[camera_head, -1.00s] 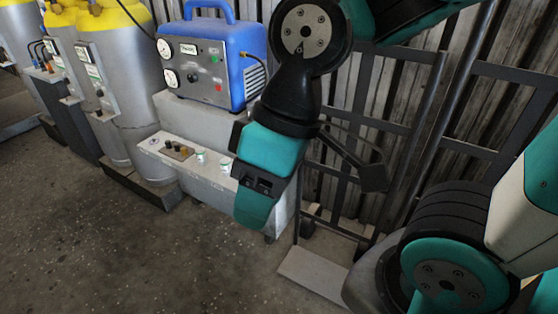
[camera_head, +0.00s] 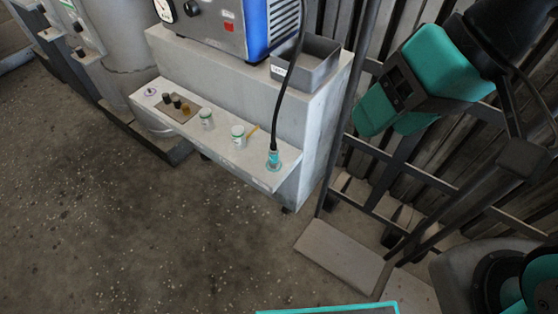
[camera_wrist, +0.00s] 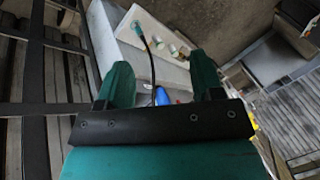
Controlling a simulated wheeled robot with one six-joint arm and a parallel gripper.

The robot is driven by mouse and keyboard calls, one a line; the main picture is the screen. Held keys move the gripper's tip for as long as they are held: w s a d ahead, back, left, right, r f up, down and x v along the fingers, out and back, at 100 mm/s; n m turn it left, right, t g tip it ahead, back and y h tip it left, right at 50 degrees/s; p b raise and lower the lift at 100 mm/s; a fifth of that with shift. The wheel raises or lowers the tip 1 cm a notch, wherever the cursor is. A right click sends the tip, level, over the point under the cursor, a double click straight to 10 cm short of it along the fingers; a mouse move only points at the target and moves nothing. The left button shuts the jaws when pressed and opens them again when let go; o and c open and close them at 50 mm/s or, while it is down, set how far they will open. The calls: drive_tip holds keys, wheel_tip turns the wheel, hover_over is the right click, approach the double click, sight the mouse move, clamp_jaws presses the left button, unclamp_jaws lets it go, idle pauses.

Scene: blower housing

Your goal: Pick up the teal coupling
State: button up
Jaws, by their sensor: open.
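The teal coupling (camera_head: 273,160) is on the end of a black hose and stands upright over a teal ring at the right end of the grey ledge. It also shows small near the top of the wrist view (camera_wrist: 137,28). My gripper (camera_head: 393,118) is right of and higher in the picture than the coupling, apart from it. In the wrist view my gripper (camera_wrist: 161,78) has its two teal fingers spread with nothing between them touching. The hose shows beyond the fingers.
The ledge (camera_head: 225,160) also holds two white jars (camera_head: 238,137) and a brown plate with small knobs (camera_head: 177,107). A grey open bin (camera_head: 306,65) and a blue machine (camera_head: 262,25) stand above. A dark metal rack (camera_head: 420,170) is at the right. The floor in front is clear.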

drive_tip(key=w+a+f+m+t+y+b, duration=0.1)
drive_tip(key=w+f+m+t+b, duration=0.1)
drive_tip(key=f+m+b, duration=0.35)
drive_tip(key=w+a+f+m+t+y+b, duration=0.1)
drive_tip(key=w+f+m+b, duration=0.1)
drive_tip(key=f+b, duration=0.55)
drive_tip(key=m+t+y+b, duration=0.4)
drive_tip(key=m+t+b, duration=0.6)
drive_tip(key=m+b, duration=1.55)
approach(270, 151)
drive_tip(key=w+f, duration=0.1)
drive_tip(key=shift+n, duration=0.4)
drive_tip(key=x, duration=0.1)
drive_tip(key=p+x, duration=0.1)
drive_tip(key=x, duration=0.1)
drive_tip(key=p+x, duration=0.1)
drive_tip(key=shift+w+a+f, duration=0.1)
drive_tip(key=shift+w+f, duration=0.05)
drive_tip(key=shift+f, duration=0.1)
drive_tip(key=shift+w+a+f, duration=0.1)
drive_tip(key=shift+w+a, duration=0.1)
drive_tip(key=shift+w, duration=0.2)
drive_tip(key=p+x, duration=0.4)
drive_tip(key=shift+w, duration=0.1)
drive_tip(key=shift+w+a+p, duration=0.3)
drive_tip(key=shift+w+p, duration=0.05)
drive_tip(key=shift+w, duration=0.05)
clamp_jaws()
